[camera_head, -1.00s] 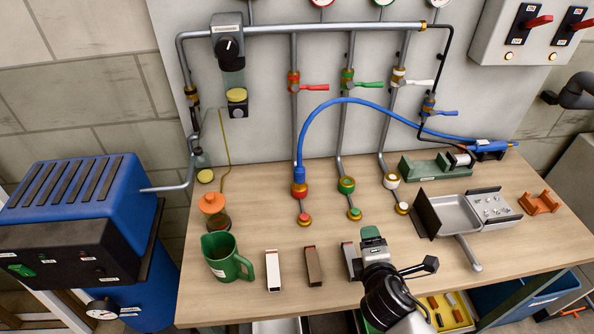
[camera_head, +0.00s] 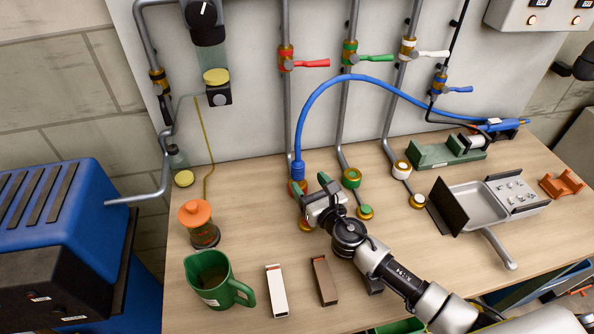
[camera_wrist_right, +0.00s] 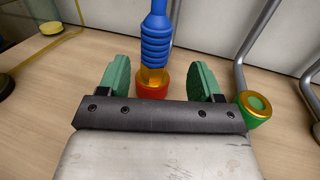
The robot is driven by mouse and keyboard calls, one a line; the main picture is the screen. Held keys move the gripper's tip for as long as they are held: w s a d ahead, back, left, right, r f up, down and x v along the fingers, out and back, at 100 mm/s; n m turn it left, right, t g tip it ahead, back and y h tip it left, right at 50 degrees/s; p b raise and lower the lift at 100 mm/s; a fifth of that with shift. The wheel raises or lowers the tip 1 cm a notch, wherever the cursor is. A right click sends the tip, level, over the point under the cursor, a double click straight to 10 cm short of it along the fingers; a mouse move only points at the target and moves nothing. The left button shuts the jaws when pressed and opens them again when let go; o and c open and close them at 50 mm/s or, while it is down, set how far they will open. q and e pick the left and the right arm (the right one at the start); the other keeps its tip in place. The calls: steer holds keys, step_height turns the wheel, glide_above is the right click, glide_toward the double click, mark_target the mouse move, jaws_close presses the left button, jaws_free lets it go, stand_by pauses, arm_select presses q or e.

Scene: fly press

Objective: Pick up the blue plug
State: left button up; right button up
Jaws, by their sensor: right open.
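The blue plug (camera_head: 298,172) is a ribbed blue piece at the end of a blue hose. It stands upright in a brass and red socket at the back of the bench. In the right wrist view the plug (camera_wrist_right: 156,40) rises above its brass and red socket (camera_wrist_right: 152,82), centred between the fingers. My right gripper (camera_head: 312,196) is open and empty, just in front of the socket, and partly hides it in the head view. Its two green fingers (camera_wrist_right: 160,82) stand on either side of the socket's line, apart from it. My left gripper is not in view.
Green (camera_head: 351,178) and white (camera_head: 401,169) sockets stand right of the plug. A metal tray (camera_head: 472,207) sits at the right. The blue hose arches along the wall.

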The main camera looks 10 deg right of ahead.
mark_target(301, 174)
steer(key=w, duration=0.1)
steer(key=w+a, duration=0.1)
steer(key=r+p, duration=0.1)
steer(key=shift+w+a+r, duration=0.1)
steer(key=shift+w+a, duration=0.15)
steer(key=shift+w, duration=0.15)
steer(key=shift+x, duration=0.95)
steer(key=shift+w+f, duration=0.25)
steer(key=shift+s, duration=0.1)
steer(key=shift+c, duration=1)
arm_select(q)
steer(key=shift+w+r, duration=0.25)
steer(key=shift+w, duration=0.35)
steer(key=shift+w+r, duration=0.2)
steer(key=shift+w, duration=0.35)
arm_select(e)
steer(key=c, duration=0.8)
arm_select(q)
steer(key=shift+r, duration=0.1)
arm_select(e)
steer(key=shift+r, duration=0.2)
